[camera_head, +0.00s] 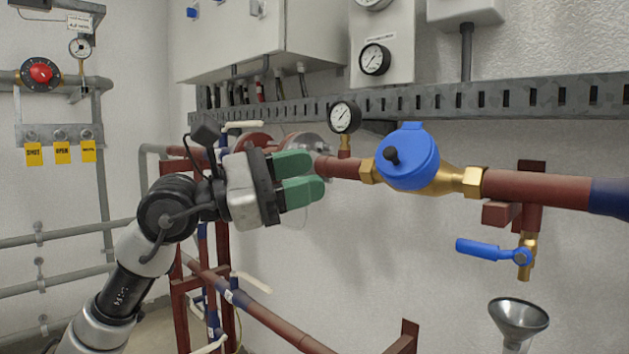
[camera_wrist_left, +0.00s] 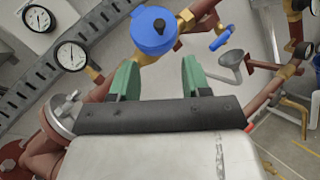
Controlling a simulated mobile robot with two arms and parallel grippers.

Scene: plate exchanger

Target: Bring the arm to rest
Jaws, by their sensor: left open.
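My left gripper (camera_head: 322,176) comes in from the left in the head view. Its two green fingers are apart with nothing between them. It is in front of the red-brown pipe, left of the blue-capped brass meter (camera_head: 408,158), and apart from it. In the left wrist view the green fingers (camera_wrist_left: 158,78) are spread, and the blue cap (camera_wrist_left: 154,30) shows beyond them. My right gripper is in neither view.
A pressure gauge (camera_head: 344,117) stands on the pipe close to my gripper. A blue-handled valve (camera_head: 485,249) hangs above a metal funnel (camera_head: 518,318) at right. A grey slotted rail (camera_head: 430,100) runs along the wall. Red frame pipes (camera_head: 278,322) stand below.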

